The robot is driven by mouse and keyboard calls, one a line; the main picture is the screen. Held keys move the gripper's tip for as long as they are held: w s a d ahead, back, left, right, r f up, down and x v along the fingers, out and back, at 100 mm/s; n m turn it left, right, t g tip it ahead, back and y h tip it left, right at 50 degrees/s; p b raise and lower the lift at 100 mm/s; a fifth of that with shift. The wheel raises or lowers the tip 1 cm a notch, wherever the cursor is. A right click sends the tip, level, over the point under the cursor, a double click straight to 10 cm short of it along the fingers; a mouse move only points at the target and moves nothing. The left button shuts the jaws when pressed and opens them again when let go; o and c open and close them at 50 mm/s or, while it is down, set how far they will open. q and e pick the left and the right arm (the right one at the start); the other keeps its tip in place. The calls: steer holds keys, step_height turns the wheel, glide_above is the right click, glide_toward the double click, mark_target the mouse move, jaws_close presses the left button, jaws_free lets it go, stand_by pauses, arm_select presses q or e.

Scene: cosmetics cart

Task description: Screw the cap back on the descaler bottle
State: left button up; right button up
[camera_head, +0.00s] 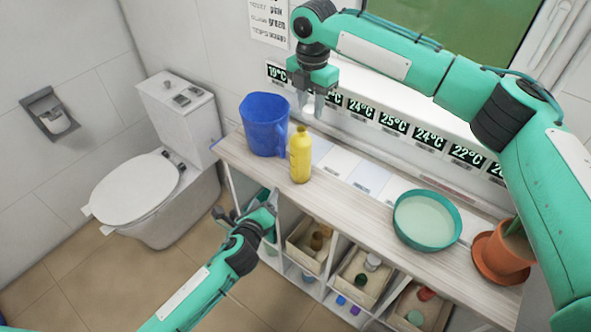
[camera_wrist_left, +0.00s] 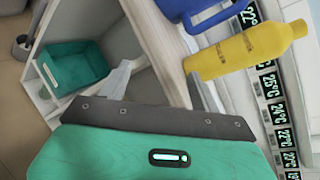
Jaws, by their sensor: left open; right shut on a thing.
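The yellow descaler bottle (camera_head: 300,160) stands upright on the wooden shelf top, beside a blue jug. It also shows in the left wrist view (camera_wrist_left: 245,53), where no separate cap can be made out on its neck. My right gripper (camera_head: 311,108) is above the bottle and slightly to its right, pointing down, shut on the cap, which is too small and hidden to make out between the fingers. My left gripper (camera_head: 238,214) is open and empty, low at the shelf's front, left of and below the bottle. Its spread fingers show in the left wrist view (camera_wrist_left: 165,85), apart from the bottle.
The blue jug (camera_head: 264,125) is close on the bottle's left. A green bowl (camera_head: 428,219) and a plant pot (camera_head: 503,252) stand to the right on the shelf top (camera_head: 345,198). Compartments below hold bins (camera_head: 305,240) with small items. A toilet (camera_head: 180,160) stands left.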

mark_target(304, 153)
steer(key=shift+a+r+n, duration=0.55)
steer(key=shift+n, duration=0.35)
steer(key=shift+w+a+r+n, duration=0.15)
steer(key=shift+w+a+n, duration=0.2)
steer(key=shift+n, duration=0.15)
steer(key=shift+w+a, duration=0.15)
arm_select(q)
steer(key=d+r+m+t+h, duration=0.1)
steer(key=d+r+m+h, duration=0.3)
steer(key=r+m, duration=0.3)
steer(key=w+d+m, duration=0.1)
steer(key=m, duration=0.3)
steer(key=shift+d+m, duration=0.3)
steer(key=shift+d, duration=0.1)
arm_select(e)
steer(key=shift+s+r, duration=0.15)
steer(key=shift+s, duration=0.1)
arm_select(q)
steer(key=x, duration=1.2)
steer(key=shift+r, duration=0.3)
arm_select(e)
steer(key=shift+w, duration=0.1)
